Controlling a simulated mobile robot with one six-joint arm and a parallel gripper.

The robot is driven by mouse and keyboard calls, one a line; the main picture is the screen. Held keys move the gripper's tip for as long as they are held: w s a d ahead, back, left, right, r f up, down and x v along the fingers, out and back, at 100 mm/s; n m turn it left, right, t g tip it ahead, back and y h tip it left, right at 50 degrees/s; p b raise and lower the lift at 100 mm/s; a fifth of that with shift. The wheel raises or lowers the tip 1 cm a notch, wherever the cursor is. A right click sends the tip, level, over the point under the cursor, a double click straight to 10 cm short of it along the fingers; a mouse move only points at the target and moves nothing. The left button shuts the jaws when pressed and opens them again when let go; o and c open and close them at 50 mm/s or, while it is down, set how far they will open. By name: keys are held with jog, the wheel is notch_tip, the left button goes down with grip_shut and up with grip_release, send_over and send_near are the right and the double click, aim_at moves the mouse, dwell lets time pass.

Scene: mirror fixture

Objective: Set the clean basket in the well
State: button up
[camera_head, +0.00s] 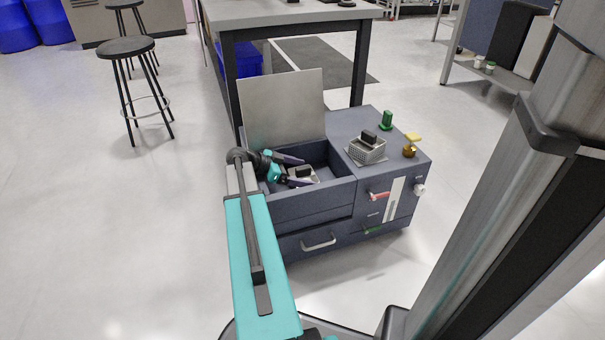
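The blue-grey fixture (330,215) has an open well (325,160) on its left, with a flat grey lid (282,105) raised behind it. A small light basket (305,180) with a black handle block (303,171) is inside the well, partly hidden by my gripper. A second grey mesh basket (366,150) with a black handle stands on a plate on the fixture's right top. I cannot tell which basket is clean. My gripper (304,171) reaches into the well from the left, its two dark fingers spread apart around the first basket's handle. Contact is not clear.
A green knob (386,120), a yellow-topped brass valve (410,147), a red handle (379,195) and a white knob (419,190) are on the fixture's right side. A drawer with a handle (318,242) is below the well. A table (290,14) stands behind; stools (126,47) are left.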

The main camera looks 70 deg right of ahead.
jog(key=shift+o, duration=0.4)
jog(key=shift+r, duration=0.2)
jog(key=shift+w+a+r+p, duration=0.2)
jog(key=shift+w+p, duration=0.05)
jog(key=shift+p, duration=0.1)
jog(key=p+v, duration=0.4)
jog(key=v, duration=0.7)
jog(key=shift+w+a+p, duration=0.15)
jog(key=shift+p, duration=0.15)
